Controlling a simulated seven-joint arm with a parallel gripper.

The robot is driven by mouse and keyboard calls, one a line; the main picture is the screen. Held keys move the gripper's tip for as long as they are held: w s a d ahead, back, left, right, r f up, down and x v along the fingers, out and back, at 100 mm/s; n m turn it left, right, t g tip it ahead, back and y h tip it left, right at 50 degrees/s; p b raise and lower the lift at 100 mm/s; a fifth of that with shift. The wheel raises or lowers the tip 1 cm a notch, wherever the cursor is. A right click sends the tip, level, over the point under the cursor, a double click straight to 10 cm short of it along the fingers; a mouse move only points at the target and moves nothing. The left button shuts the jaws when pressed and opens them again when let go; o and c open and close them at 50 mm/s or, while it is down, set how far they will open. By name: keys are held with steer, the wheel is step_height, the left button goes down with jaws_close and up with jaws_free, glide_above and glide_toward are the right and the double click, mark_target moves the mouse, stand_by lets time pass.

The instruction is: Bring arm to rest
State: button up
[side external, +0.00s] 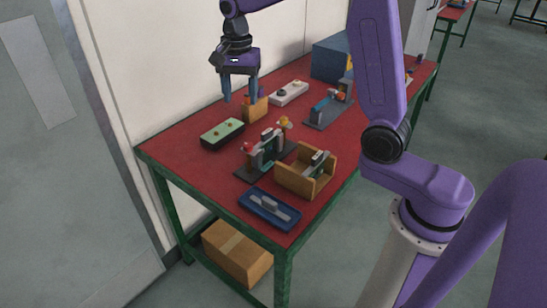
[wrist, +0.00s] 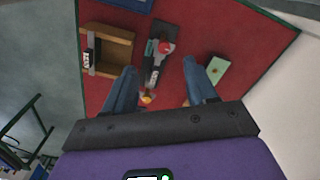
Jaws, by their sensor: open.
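My gripper (side external: 241,88) is open and empty, raised above the back part of the red table (side external: 190,163), near the wall. Its two blue fingers also show in the wrist view (wrist: 158,88), spread apart. Below and between them in that view is a dark device with a red knob and a yellow knob (wrist: 153,65). In the side view this device (side external: 265,155) stands on a dark base near the table's middle. The fingers appear to touch nothing.
A green-topped box (side external: 222,134), a wooden tray (side external: 306,172), a blue tray (side external: 270,208), a wooden block (side external: 256,109), a white switch box (side external: 288,93), another device (side external: 329,107) and a large blue box (side external: 331,58) stand on the table. A wall (side external: 150,60) runs behind it.

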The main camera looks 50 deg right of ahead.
steer(key=s+a+f+n, duration=0.1)
steer(key=s+f+n, duration=0.1)
steer(key=s+n, duration=1)
steer(key=s+a+f+n, duration=0.1)
steer(key=s+f+n, duration=0.1)
steer(key=s+n, duration=1.1)
steer(key=s, duration=0.7)
steer(key=shift+a, duration=0.35)
steer(key=shift+w, duration=0.15)
